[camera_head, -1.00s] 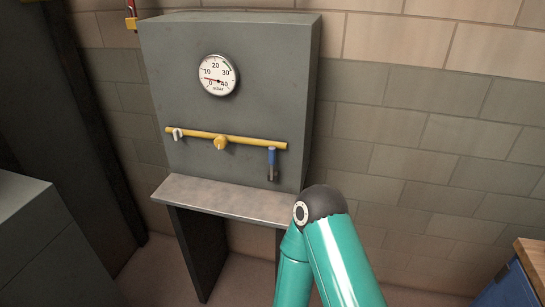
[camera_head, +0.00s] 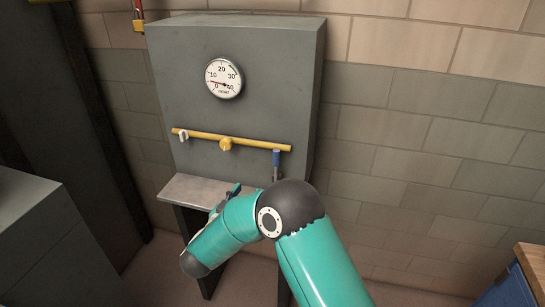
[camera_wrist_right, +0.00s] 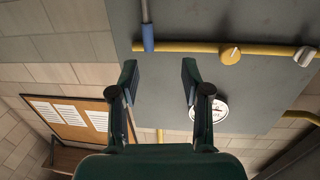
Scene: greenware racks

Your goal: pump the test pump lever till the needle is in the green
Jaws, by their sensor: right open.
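The grey test pump panel (camera_head: 290,60) carries a round white gauge (camera_head: 224,78); its needle points left, near the low end of the scale. The lever's blue grip (camera_head: 277,158) hangs at the right end of a yellow pipe (camera_head: 200,134). In the right wrist view, the blue grip (camera_wrist_right: 148,40) sits on a grey rod, just beyond the fingertips and apart from them. My right gripper (camera_wrist_right: 159,72) is open and empty, its two dark fingers facing the panel. In the head view my right arm partly hides the lever's lower end. My left gripper is out of view.
A yellow knob (camera_head: 226,144) and a white fitting (camera_head: 183,135) sit on the pipe. A metal shelf (camera_head: 190,190) juts out below. A grey cabinet (camera_head: 40,240) stands left, a blue unit (camera_head: 510,290) right. A noticeboard (camera_wrist_right: 75,118) shows in the wrist view.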

